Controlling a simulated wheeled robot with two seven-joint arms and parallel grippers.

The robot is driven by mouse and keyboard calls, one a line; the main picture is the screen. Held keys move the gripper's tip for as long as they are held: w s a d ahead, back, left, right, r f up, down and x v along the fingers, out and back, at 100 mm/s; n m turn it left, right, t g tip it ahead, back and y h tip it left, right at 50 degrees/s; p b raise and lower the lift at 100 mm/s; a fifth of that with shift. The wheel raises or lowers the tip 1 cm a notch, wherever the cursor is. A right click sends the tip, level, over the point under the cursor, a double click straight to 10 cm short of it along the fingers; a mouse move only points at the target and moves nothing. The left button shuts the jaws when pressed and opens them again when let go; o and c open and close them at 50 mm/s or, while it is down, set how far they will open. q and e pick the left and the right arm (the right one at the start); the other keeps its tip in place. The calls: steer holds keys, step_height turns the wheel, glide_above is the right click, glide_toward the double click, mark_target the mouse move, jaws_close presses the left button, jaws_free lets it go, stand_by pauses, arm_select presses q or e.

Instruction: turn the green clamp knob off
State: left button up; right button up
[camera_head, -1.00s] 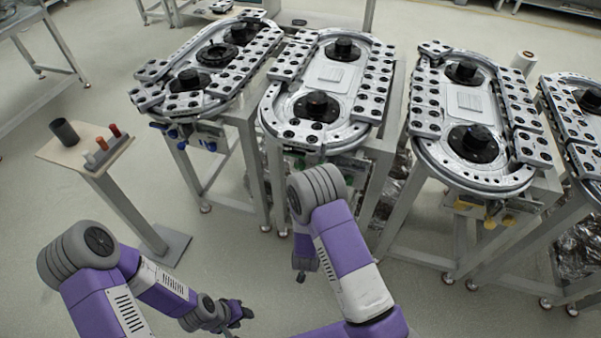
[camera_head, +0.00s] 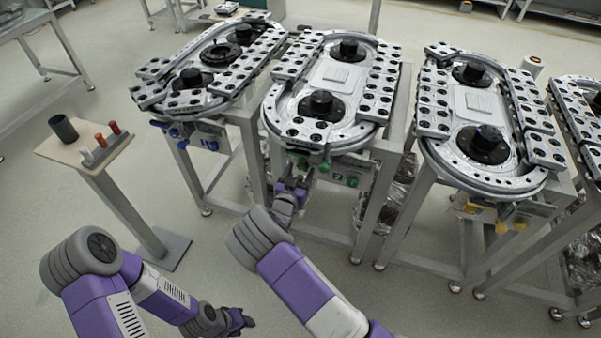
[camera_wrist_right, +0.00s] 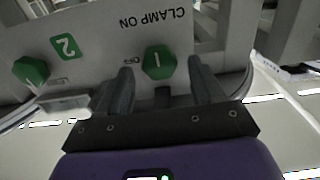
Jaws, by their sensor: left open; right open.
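A pale panel under the second ring-track table carries green knobs (camera_head: 352,181). In the right wrist view the panel is upside down, with a green hexagonal knob marked 1 (camera_wrist_right: 158,61) beside the words CLAMP ON and OFF. A second green knob (camera_wrist_right: 31,70) sits to the left, near a green label 2. My right gripper (camera_head: 297,180) is open at the panel; in the right wrist view its fingers (camera_wrist_right: 160,68) stand either side of knob 1, with gaps visible. Whether they touch it is unclear. My left gripper (camera_head: 246,321) is open, low, away from the tables.
A table with blue knobs (camera_head: 175,132) stands left and one with yellow knobs (camera_head: 487,212) right. A small stand (camera_head: 75,150) with a dark cup and red-topped pegs is at left. Table legs flank the green panel; the floor before it is clear.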

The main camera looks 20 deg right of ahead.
steer(key=shift+w+d, duration=0.25)
steer(key=shift+w, duration=0.1)
steer(key=c, duration=1.1)
steer(key=shift+o, duration=0.2)
